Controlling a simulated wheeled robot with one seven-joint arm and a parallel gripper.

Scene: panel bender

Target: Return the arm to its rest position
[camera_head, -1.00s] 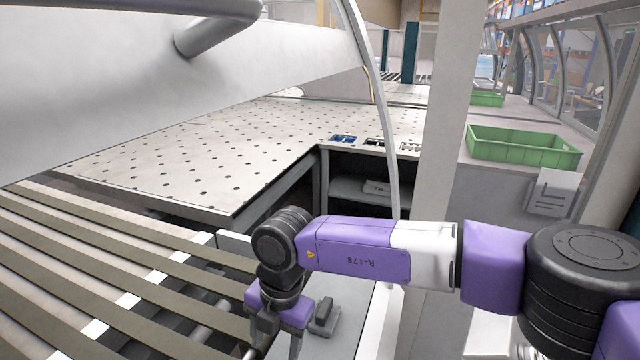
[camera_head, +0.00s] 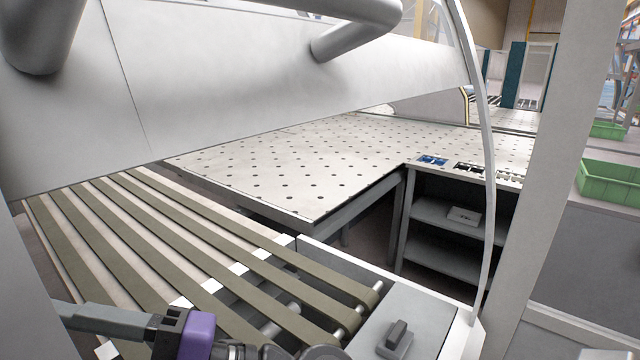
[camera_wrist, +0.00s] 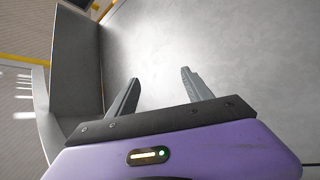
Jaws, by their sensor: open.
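My arm is mostly out of the head view; only its purple and dark end shows at the bottom left. My gripper (camera_head: 82,330) is there, in front of the belt conveyor (camera_head: 190,235), with its fingers pointing left. In the wrist view my gripper (camera_wrist: 160,80) has its two grey fingers apart with nothing between them. A plain grey surface (camera_wrist: 210,45) fills most of the view beyond the fingers. I cannot tell how far it is from them.
A perforated table (camera_head: 300,165) lies behind the belts. A large white beam (camera_head: 250,80) crosses above. A white post (camera_head: 550,170) and curved strip stand at right. A grey box with a dark switch (camera_head: 396,335) is at the conveyor's near end. A green bin (camera_head: 610,183) is far right.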

